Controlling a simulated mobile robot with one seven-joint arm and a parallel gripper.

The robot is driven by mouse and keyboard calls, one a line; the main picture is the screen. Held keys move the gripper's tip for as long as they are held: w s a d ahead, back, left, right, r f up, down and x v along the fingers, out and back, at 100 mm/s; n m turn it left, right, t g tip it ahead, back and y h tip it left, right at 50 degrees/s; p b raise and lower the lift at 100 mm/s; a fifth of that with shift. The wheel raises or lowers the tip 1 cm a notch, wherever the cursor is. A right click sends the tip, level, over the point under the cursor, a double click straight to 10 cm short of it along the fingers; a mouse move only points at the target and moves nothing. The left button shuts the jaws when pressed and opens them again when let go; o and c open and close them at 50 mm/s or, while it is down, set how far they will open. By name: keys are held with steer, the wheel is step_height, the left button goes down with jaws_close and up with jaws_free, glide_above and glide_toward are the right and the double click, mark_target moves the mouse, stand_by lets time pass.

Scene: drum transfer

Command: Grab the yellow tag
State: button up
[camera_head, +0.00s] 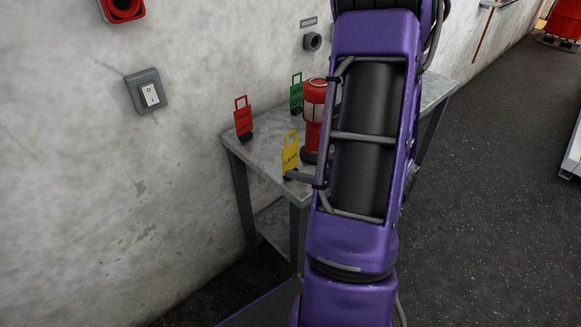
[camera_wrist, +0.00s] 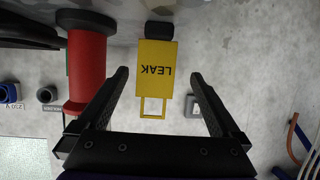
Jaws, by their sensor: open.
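The yellow tag (camera_head: 290,156) stands in a small dark base at the front edge of the grey metal table (camera_head: 262,152) in the head view. In the wrist view the yellow tag (camera_wrist: 156,68), marked LEAK, appears upside down, with its open handle loop pointing down. My gripper (camera_wrist: 156,78) is open, with one black finger on each side of the tag's lower part in the picture. The fingers look apart from the tag, and how far it is in depth I cannot tell.
A red lantern-like object (camera_head: 314,115) stands close right of the tag and also shows in the wrist view (camera_wrist: 88,68). A red tag (camera_head: 243,118) and a green tag (camera_head: 297,92) stand behind. A wall switch (camera_head: 148,93) and a round holder (camera_head: 312,41) are on the wall.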

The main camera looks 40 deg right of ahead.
mark_target(290, 162)
steer(key=x, duration=0.4)
steer(key=shift+w+d+r+b+x, duration=0.1)
steer(key=shift+r+b+x, duration=0.1)
steer(key=shift+x, duration=0.7)
steer(key=shift+w+d+r+b+x, duration=0.1)
steer(key=shift+b+x, duration=0.05)
steer(key=shift+x, duration=0.7)
steer(key=shift+w+r+b+x, duration=0.1)
steer(key=shift+r+b+x, duration=0.1)
steer(key=shift+x, duration=0.7)
steer(key=c, duration=1.3)
